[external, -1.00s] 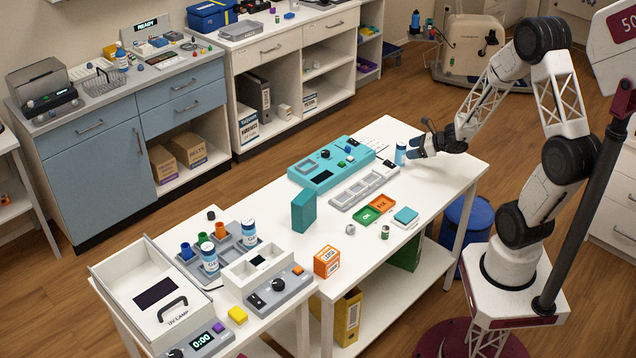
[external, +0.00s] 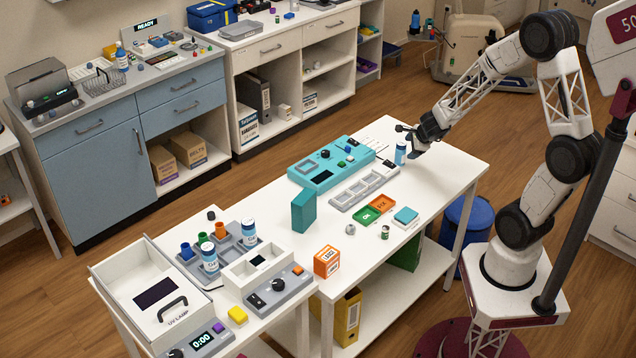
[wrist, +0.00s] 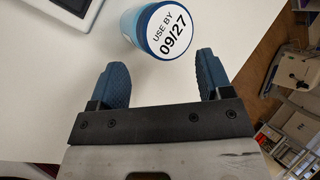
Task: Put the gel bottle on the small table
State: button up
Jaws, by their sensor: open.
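A blue bottle (external: 400,153) with a white band stands upright near the far edge of the long white table (external: 440,180); I cannot read a gel label on it. In the wrist view its round top (wrist: 168,30) reads "USE BY 09/27". My gripper (external: 411,146) is close beside it, tilted down. In the wrist view my gripper's two blue fingers (wrist: 160,65) are spread, with nothing between them, and the bottle lies just beyond their tips. The small white table (external: 127,335) stands at the near left, joined closely to the long one.
The small table bears a UV lamp box (external: 150,290), a grey rack with two white-labelled bottles (external: 209,258), and a dial unit (external: 280,290). On the long table are a teal device (external: 330,165), a grey tray (external: 363,188) and a teal box (external: 303,211).

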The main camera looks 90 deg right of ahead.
aim_at(402, 145)
jog(key=w+a+r+n+g+h, duration=0.1)
jog(key=n+h, duration=0.1)
jog(key=n, duration=0.3)
jog(key=w+a+n+g+h, duration=0.1)
jog(key=a+n+h, duration=0.1)
jog(key=n, duration=0.3)
jog(key=w+a+r+n+g+h, duration=0.1)
jog(key=a+n+g+h, duration=0.1)
jog(key=n+h, duration=0.2)
jog(key=shift+r+n, duration=0.35)
jog(key=shift+n, duration=0.05)
jog(key=shift+w+a+r+n+h, duration=0.1)
jog(key=shift+w+a+n+h, duration=0.1)
jog(key=shift+a+n+h, duration=0.25)
jog(key=shift+w+a+n+h, duration=0.1)
jog(key=shift+w+n+h, duration=0.15)
jog(key=shift+n, duration=0.3)
jog(key=shift+d, duration=0.1)
jog(key=shift+x, duration=1.2)
jog(key=shift+x, duration=2.6)
